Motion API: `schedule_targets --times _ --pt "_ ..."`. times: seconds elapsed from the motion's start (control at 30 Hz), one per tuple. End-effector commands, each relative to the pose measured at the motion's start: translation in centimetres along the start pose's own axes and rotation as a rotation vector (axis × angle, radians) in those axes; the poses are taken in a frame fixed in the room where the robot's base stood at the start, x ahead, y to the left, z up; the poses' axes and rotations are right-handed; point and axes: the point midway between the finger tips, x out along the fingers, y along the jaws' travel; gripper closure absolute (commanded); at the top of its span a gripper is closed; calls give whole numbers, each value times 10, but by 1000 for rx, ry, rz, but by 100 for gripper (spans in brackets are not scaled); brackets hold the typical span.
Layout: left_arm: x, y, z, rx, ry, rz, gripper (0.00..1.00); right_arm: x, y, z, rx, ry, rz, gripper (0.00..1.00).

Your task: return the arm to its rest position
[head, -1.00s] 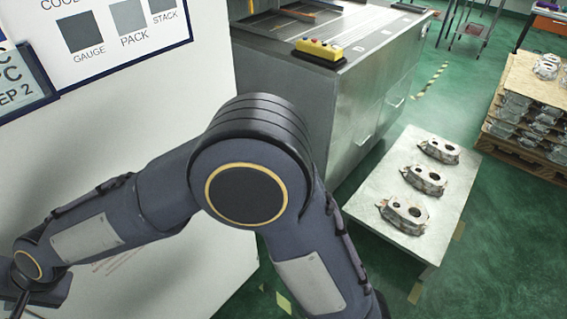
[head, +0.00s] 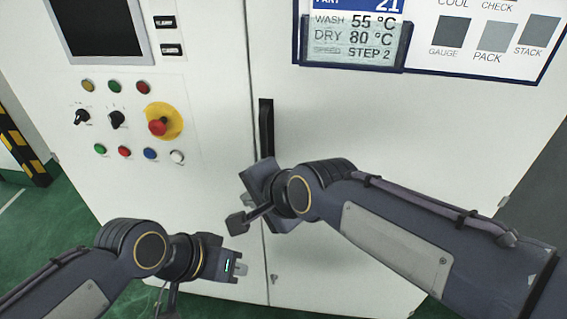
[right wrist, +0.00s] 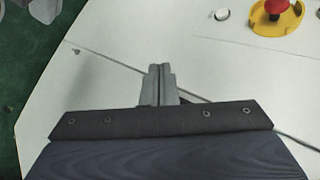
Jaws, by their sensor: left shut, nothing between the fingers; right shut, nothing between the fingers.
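My right arm (head: 400,215) comes in from the right, bent, in front of the white machine cabinet. My right gripper (right wrist: 160,70) is shut and empty in the right wrist view, its two grey fingers together.
The white cabinet (head: 210,60) fills the view ahead. It carries a black door handle (head: 266,128), a red stop button (head: 158,127) on yellow, several small buttons, a screen (head: 105,28) and a wash/dry display (head: 352,42). Green floor (head: 40,225) shows at left.

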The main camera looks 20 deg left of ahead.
Motion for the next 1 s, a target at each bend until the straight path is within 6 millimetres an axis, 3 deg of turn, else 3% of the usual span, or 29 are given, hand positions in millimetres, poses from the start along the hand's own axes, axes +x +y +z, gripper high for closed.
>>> schedule_targets --times 0.17,0.27,0.37,0.5,0.63,0.8,0.9,1.0 --pt "0 0 0 0 0 0 100 -4 2 -4 1 2 1 100" --pt "0 0 0 0 0 0 100 -20 12 -25 -1 14 2 100" --pt "0 0 0 0 0 0 100 -54 39 -63 -15 36 9 100" --pt "0 0 0 0 0 0 100 -121 105 -113 -69 85 36 100" --pt "0 0 0 0 0 0 100 -181 182 -131 -150 144 83 100" --pt "0 0 0 0 0 0 100 -233 273 -115 -265 222 189 100" --pt "0 0 0 0 0 0 100 -246 311 -98 -317 248 260 100" --pt "0 0 0 0 0 0 100 -252 335 -84 -353 259 314 100"
